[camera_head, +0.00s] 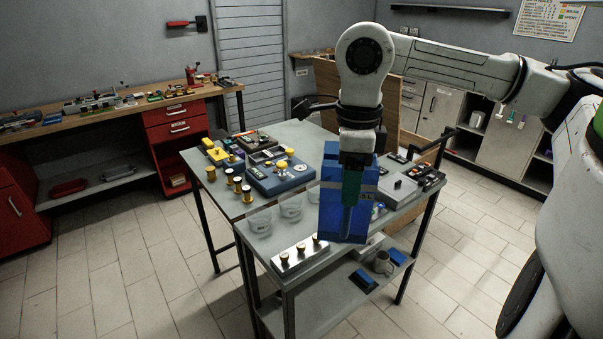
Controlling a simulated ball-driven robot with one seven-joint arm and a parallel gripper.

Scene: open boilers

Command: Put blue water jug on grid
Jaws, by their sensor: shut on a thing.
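The blue water jug (333,211) is a tall blue box-like container with a dark green strip down its front. It is upright over the front part of the grey table (240,212). My gripper (356,160) points down and is shut on the top of the jug. I cannot tell whether the jug's bottom touches the table top or hangs just above it. I cannot make out a grid; the jug and my arm hide part of the table.
Clear cups (260,220) and a silver block with brass knobs (300,254) stand left of the jug. A grey device (398,190) is to its right. Blue-grey boxes (280,175) lie behind. A lower shelf (330,300) holds a mug (382,262).

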